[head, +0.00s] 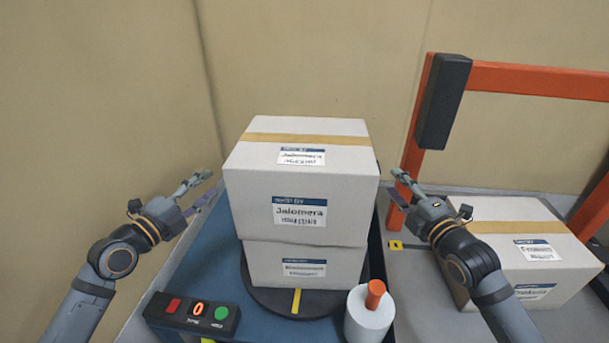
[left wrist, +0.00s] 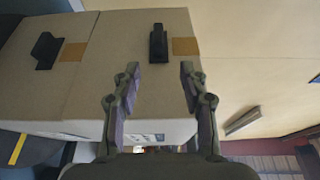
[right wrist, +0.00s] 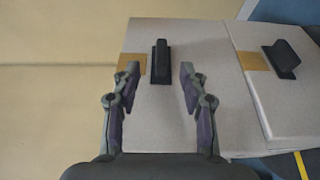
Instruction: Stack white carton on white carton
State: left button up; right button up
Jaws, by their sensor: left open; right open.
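A white carton (head: 300,205) with a tan tape strip and a "Jalomera" label sits on top of a second white carton (head: 330,268). The lower carton stands on a dark round turntable (head: 262,297). My left gripper (head: 205,190) is open beside the upper carton's left side, apart from it. In the left wrist view a black handle (left wrist: 158,45) on a carton side lies between and beyond its fingers. My right gripper (head: 398,185) is open beside the right side. In the right wrist view another black handle (right wrist: 161,62) lies between its fingertips.
Another white carton (head: 500,225) stands on the grey surface at right, behind my right forearm. An orange frame (head: 535,80) with a black pad (head: 443,100) rises at right.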

pick_arm(q)
jog(key=x, duration=1)
jog(key=shift+w+d+f, duration=0.1)
jog(key=shift+w+f, duration=0.05)
jog(key=shift+w, duration=0.15)
pick_arm(e)
jog(key=x, duration=1)
jog(key=shift+w+a+f, duration=0.1)
jog(key=shift+w+f, duration=0.05)
jog(key=shift+w, duration=0.15)
pick_arm(q)
grip_shut()
pick_arm(e)
grip_shut()
pick_arm(q)
jog(key=shift+r, duration=0.2)
pick_arm(e)
jog(key=shift+r, duration=0.2)
pick_arm(q)
jog(key=shift+r, duration=0.1)
pick_arm(e)
jog(key=shift+r, duration=0.1)
